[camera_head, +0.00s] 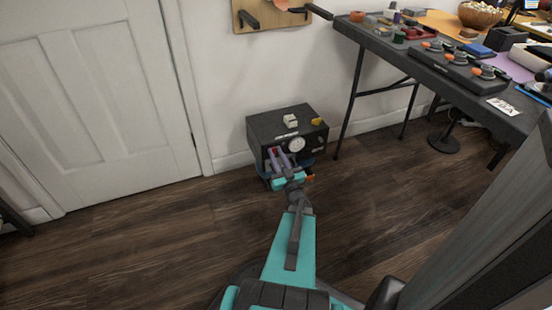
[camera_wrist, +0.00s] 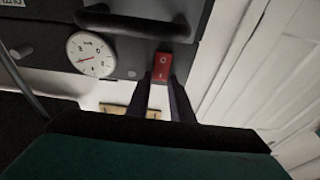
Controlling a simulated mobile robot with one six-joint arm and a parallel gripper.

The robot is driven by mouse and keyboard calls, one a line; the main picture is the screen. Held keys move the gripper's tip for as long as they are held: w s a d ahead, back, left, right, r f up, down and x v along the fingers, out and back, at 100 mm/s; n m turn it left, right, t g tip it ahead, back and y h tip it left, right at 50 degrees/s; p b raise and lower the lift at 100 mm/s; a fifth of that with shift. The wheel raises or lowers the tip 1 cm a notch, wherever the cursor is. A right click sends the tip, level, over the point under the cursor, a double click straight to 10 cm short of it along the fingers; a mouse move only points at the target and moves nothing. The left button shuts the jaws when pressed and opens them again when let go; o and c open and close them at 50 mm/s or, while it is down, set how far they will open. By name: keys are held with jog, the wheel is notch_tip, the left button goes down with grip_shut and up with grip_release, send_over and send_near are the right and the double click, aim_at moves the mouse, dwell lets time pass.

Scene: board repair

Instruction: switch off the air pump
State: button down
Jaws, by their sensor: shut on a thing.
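The air pump (camera_head: 287,124) is a dark box on the floor by the wall. Its front has a round white gauge (camera_head: 297,144), also in the wrist view (camera_wrist: 91,54). A red rocker switch (camera_wrist: 163,66) with white marks sits on the front panel beside the gauge. My gripper (camera_head: 277,156) is at the pump's front. In the wrist view, the fingertips of my gripper (camera_wrist: 163,83) are at the two sides of the red switch, shut on it. The lower end of the switch is between the fingers; how far it is tilted is hard to tell.
A dark bar handle (camera_wrist: 135,26) crosses the pump front near the gauge. A workbench (camera_head: 440,75) with tools stands at the right, its legs near the pump. A white door (camera_head: 90,100) is at the left. The wooden floor (camera_head: 140,235) in front is mostly clear.

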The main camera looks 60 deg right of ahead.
jog(key=shift+f+t+b, duration=0.15)
jog(key=shift+t+b, duration=0.15)
jog(key=shift+b, duration=0.15)
jog(key=c, duration=1.6)
grip_release()
jog(key=shift+o, duration=0.2)
jog(key=shift+s+a, duration=0.1)
jog(key=p+v, duration=0.4)
jog(key=v, duration=0.9)
jog(key=shift+a+f, duration=0.2)
jog(key=shift+a, duration=0.1)
jog(key=shift+r, duration=0.1)
